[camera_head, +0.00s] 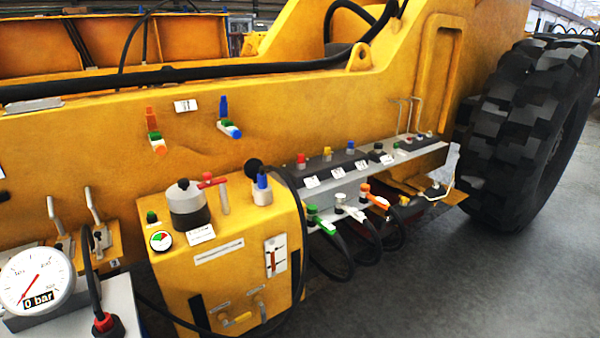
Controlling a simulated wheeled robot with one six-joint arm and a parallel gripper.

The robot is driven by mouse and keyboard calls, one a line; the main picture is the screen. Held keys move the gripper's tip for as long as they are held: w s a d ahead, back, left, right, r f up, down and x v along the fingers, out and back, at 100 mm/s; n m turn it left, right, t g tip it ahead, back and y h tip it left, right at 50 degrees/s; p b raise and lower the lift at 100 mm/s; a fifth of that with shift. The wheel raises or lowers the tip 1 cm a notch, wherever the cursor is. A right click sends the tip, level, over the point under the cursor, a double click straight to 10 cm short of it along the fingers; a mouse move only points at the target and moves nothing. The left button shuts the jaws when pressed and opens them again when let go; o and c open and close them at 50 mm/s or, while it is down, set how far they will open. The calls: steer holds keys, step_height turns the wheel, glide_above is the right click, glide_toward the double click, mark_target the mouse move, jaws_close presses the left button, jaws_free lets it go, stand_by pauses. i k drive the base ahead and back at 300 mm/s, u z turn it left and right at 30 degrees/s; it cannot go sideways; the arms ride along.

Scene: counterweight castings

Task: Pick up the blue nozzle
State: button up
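Several blue parts show, and I cannot tell for sure which one is the blue nozzle. One blue tip (262,181) stands upright in a white holder on top of the yellow box (218,262), beside a black ball knob. A blue upright piece (223,106) is on the yellow machine wall, above a small fitting with blue, white and green parts (230,129). A small blue cap (350,147) sits on the dark strip of the grey rail. My gripper is not in view.
Green (313,211), white (340,199) and orange (366,191) fittings with black hoses hang at the grey rail (390,165). A pressure gauge (38,281) stands at lower left. A large tyre (530,130) is at right. The floor at lower right is clear.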

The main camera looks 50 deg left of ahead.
mark_target(261, 186)
steer(key=u, duration=0.35)
steer(key=i, duration=1.3)
steer(key=u, duration=1.75)
steer(key=i, duration=1)
steer(key=u, duration=0.8)
